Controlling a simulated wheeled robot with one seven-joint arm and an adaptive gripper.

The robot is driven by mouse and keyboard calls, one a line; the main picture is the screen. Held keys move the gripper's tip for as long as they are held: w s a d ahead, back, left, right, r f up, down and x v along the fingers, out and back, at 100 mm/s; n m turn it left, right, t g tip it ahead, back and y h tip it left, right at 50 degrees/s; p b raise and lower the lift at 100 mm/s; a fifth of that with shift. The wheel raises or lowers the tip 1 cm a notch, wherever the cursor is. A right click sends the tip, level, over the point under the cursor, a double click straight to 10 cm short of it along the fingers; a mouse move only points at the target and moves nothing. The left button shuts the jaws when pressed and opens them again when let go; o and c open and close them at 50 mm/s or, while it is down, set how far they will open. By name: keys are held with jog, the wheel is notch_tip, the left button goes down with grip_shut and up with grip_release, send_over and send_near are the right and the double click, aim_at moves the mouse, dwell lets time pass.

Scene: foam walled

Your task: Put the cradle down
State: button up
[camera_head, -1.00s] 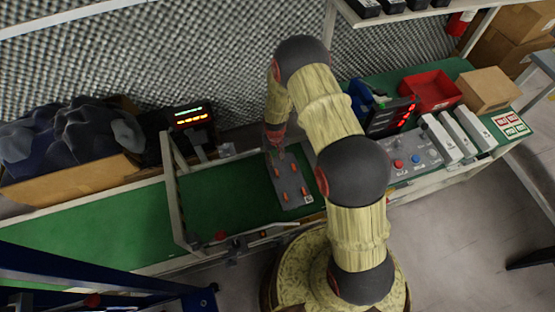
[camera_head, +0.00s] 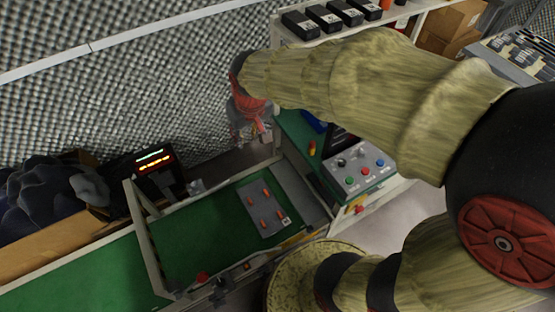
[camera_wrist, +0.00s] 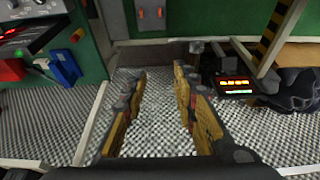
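The cradle (camera_head: 262,209) is a flat grey plate with several orange pegs and a small white label. It lies flat on the green bench top (camera_head: 200,243), inside the framed section. It also shows at the top edge of the wrist view (camera_wrist: 150,20), partly cut off. My gripper (camera_head: 247,132) is raised above and behind the bench, apart from the cradle. In the wrist view my gripper (camera_wrist: 160,73) has its two fingers spread with nothing between them, only the foam wall behind.
A pale frame post (camera_head: 143,232) stands left of the cradle. A display with lit digits (camera_head: 153,160) stands behind it. A button panel (camera_head: 358,167) and a blue item (camera_wrist: 66,68) are to the right. A shelf with black boxes (camera_head: 320,17) is above.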

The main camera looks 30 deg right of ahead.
jog(key=s+r+t, duration=0.1)
jog(key=s+r, duration=0.3)
jog(key=s, duration=0.4)
jog(key=s+r+t, duration=0.1)
jog(key=s+r, duration=0.3)
jog(key=s, duration=0.4)
jog(key=shift+s, duration=0.4)
jog(key=shift+d+r, duration=0.1)
